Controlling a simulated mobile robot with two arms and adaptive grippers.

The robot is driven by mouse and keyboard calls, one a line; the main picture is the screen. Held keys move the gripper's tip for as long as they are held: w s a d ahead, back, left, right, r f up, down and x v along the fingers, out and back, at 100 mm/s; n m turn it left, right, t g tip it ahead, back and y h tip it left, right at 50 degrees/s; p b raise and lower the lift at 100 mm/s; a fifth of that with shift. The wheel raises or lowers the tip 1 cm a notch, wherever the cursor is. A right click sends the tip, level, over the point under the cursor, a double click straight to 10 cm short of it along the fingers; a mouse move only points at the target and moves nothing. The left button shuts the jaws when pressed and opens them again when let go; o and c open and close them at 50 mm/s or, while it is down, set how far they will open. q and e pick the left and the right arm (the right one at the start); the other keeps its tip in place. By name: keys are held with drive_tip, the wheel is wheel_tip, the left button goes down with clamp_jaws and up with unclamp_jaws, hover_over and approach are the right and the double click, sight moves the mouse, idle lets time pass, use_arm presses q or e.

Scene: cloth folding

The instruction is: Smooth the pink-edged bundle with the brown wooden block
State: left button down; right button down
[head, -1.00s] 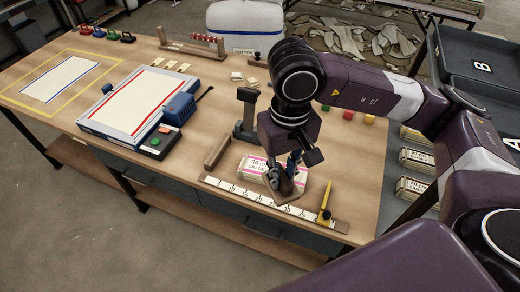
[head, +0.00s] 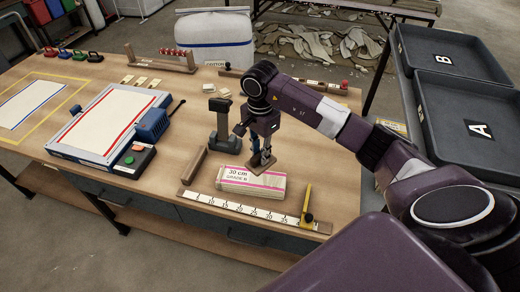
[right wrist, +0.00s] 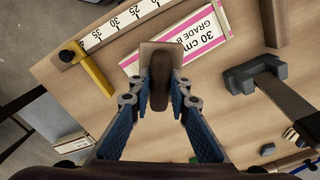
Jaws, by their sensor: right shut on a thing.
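The pink-edged bundle (head: 252,183) lies flat on the bench behind the ruler; its label reads "30 cm" and a grade. It also shows in the right wrist view (right wrist: 206,36). My right gripper (head: 261,158) stands upright at the bundle's far side, shut on the dark handle of the brown wooden block (head: 264,166). In the right wrist view the block's handle (right wrist: 161,80) sits between the fingertips (right wrist: 161,98), and its flat plate overlaps the bundle's edge in the picture. I cannot tell whether the plate touches the bundle. My left gripper is not in view.
A ruler (head: 245,208) with a yellow stop (head: 307,208) lies along the front edge. A wooden bar (head: 193,165) and a dark post (head: 222,128) stand left of the bundle. A framed white panel (head: 110,124) is farther left. Trays A and B (head: 452,105) are at right.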

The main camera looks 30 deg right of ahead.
sight(260, 166)
drive_tip(key=shift+f+b, duration=0.4)
drive_tip(key=shift+f, duration=0.35)
drive_tip(key=shift+w+f+b, duration=0.1)
drive_tip(key=shift+f+b, duration=1)
drive_tip(key=shift+f, duration=1.15)
drive_tip(key=shift+f+b, duration=0.95)
drive_tip(key=shift+f, duration=0.05)
